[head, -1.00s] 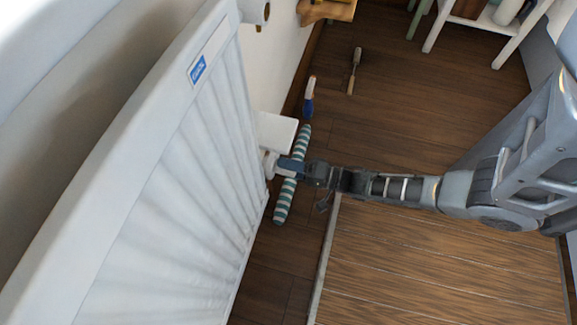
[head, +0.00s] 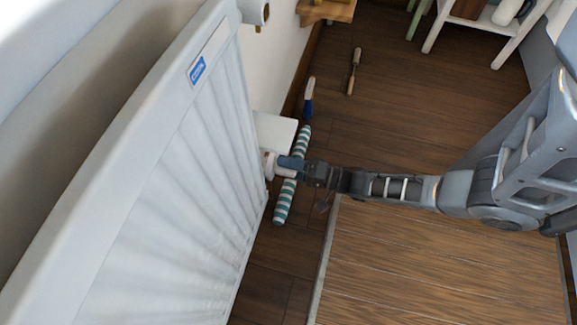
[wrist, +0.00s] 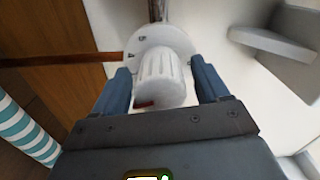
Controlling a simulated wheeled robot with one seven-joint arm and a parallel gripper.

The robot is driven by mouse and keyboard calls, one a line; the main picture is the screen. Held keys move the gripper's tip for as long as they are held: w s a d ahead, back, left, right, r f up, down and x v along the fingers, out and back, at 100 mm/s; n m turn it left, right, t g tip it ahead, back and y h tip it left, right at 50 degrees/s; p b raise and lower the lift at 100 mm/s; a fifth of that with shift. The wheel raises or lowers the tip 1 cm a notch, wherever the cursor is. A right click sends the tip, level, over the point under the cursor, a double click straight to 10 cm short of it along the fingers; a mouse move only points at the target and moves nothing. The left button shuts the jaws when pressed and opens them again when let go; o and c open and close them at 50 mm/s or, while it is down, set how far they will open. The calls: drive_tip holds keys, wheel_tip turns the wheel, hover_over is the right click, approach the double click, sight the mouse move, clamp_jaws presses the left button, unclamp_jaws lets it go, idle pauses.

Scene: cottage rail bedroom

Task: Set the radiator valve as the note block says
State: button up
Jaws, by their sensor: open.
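The radiator (head: 170,190) is a large white ribbed panel on the left of the head view. Its valve (head: 270,164) is a small white knob low at the radiator's right side. In the wrist view the ribbed white valve knob (wrist: 160,78) stands between the two blue fingers, with a red mark low on it and a round white plate behind. My gripper (wrist: 164,88) is open, a finger on each side of the knob; small gaps seem to show. It also appears in the head view (head: 284,163). I see no note block that I can identify.
A green-and-white striped roll (head: 292,178) lies on the floor under my gripper. A brush (head: 309,95) and a wooden-handled tool (head: 353,72) lie farther back. A white block (head: 275,131) juts out beside the valve. A raised wooden board (head: 440,265) fills the lower right.

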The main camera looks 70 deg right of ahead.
drive_tip(key=s, duration=0.7)
drive_tip(key=shift+s+p, duration=0.35)
drive_tip(key=shift+s, duration=0.05)
drive_tip(key=s+a+r+n+g, duration=0.1)
drive_tip(key=a+r+n, duration=0.45)
drive_tip(key=r, duration=0.55)
drive_tip(key=s+a+r+n+g, duration=0.1)
drive_tip(key=a+r+n, duration=0.45)
drive_tip(key=r, duration=0.55)
drive_tip(key=s+a+r+n+g, duration=0.1)
drive_tip(key=a+r+n, duration=0.5)
drive_tip(key=r, duration=0.6)
wheel_tip(320, 180, up, 27)
drive_tip(key=p, duration=2.8)
drive_tip(key=shift+a+r+m, duration=0.15)
drive_tip(key=shift+a+m, duration=0.15)
drive_tip(key=shift+m, duration=0.1)
